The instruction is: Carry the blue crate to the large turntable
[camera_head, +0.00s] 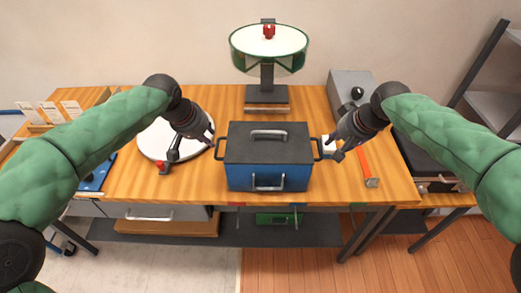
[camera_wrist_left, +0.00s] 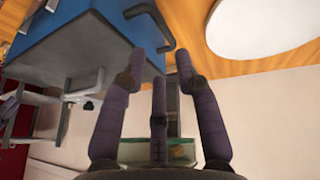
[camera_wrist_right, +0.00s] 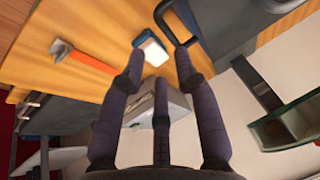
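The blue crate (camera_head: 267,177) with a dark lid stands at the middle of the table, with a dark bar handle on each side. A white round disc, seemingly the large turntable (camera_head: 152,140), lies left of it. My left gripper (camera_head: 198,142) is open beside the crate's left handle, over the disc's right part. In the left wrist view the handle (camera_wrist_left: 152,18) lies just beyond its fingertips. My right gripper (camera_head: 330,148) is open by the right handle. In the right wrist view that handle (camera_wrist_right: 168,22) lies just past its fingertips. Neither gripper holds anything.
A small white-topped block (camera_head: 327,147) and an orange-handled hammer (camera_head: 368,172) lie right of the crate. A grey box (camera_head: 347,88) stands behind them. A stand with a round white-topped platform (camera_head: 268,45) rises behind the crate. A small red part (camera_head: 162,168) shows at the disc's front.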

